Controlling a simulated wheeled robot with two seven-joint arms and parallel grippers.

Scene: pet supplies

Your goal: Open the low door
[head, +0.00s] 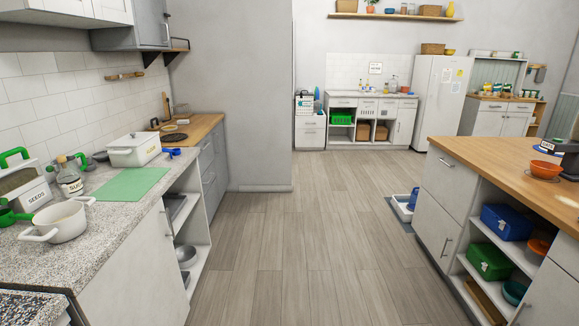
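Several low cabinet doors show, and I cannot tell which one the task means. On the right island, a white door (434,228) with a handle sits below a drawer front (447,179); both look shut. Another white door (550,298) at the bottom right is cut off by the frame. A far low door (404,127) stands at the right end of the back counter. Neither of my grippers is in view.
The wooden floor (305,235) between the counters is clear. A tray (402,207) with a blue item lies on a mat beside the island. The island's open shelves hold a blue box (506,222) and a green box (489,261). White pots stand on the left counter (95,225).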

